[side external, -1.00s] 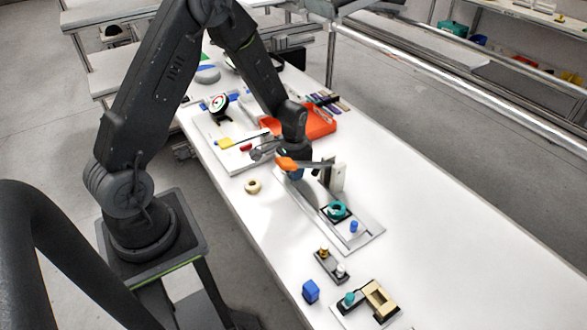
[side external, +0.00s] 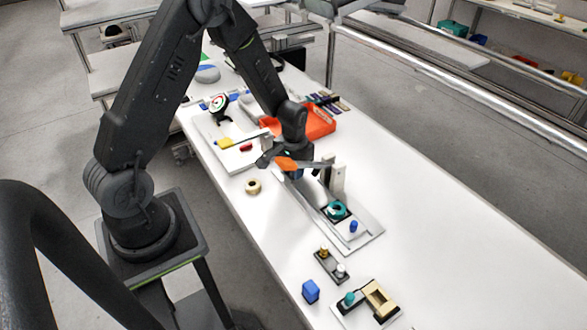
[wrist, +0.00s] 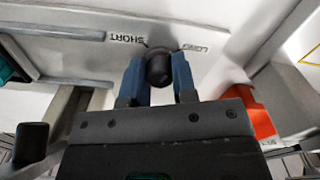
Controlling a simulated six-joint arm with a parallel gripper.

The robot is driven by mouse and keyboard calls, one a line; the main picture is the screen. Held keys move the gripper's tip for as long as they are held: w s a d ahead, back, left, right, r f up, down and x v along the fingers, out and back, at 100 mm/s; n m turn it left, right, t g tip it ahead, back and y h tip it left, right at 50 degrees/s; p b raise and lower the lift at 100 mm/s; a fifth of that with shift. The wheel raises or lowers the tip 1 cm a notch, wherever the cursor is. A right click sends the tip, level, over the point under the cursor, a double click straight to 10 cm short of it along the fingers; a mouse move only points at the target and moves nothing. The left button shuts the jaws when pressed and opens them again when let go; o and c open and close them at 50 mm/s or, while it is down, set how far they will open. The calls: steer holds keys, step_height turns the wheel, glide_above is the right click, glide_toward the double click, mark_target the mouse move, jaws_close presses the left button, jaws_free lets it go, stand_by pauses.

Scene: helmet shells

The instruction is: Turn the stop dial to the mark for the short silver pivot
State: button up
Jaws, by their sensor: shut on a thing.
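In the wrist view the black stop dial (wrist: 158,70) sits on a pale plate (wrist: 90,47). My gripper (wrist: 156,82) has its two blue fingers closed on either side of the dial's knob. The printed words SHORT (wrist: 138,37) and LONG (wrist: 196,49) stand beyond the dial, to its upper left and upper right. I cannot tell which mark the dial points to. In the side view my gripper (side external: 290,176) is low at the far end of the fixture, and the dial is hidden there. A small silver peg (side external: 341,269) stands in a dark holder (side external: 329,262) beside a gold one.
The fixture carries a teal ring-shaped part (side external: 337,210) and a blue peg (side external: 353,227). An upright pale post (side external: 338,178) stands close beside my gripper. An orange tray (side external: 319,122) lies behind it. A tan ring (side external: 253,187) and a blue block (side external: 311,291) lie nearer. The table's right side is clear.

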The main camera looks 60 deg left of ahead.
steer(key=n, duration=0.4)
steer(key=shift+n, duration=1.9)
steer(key=o, duration=0.9)
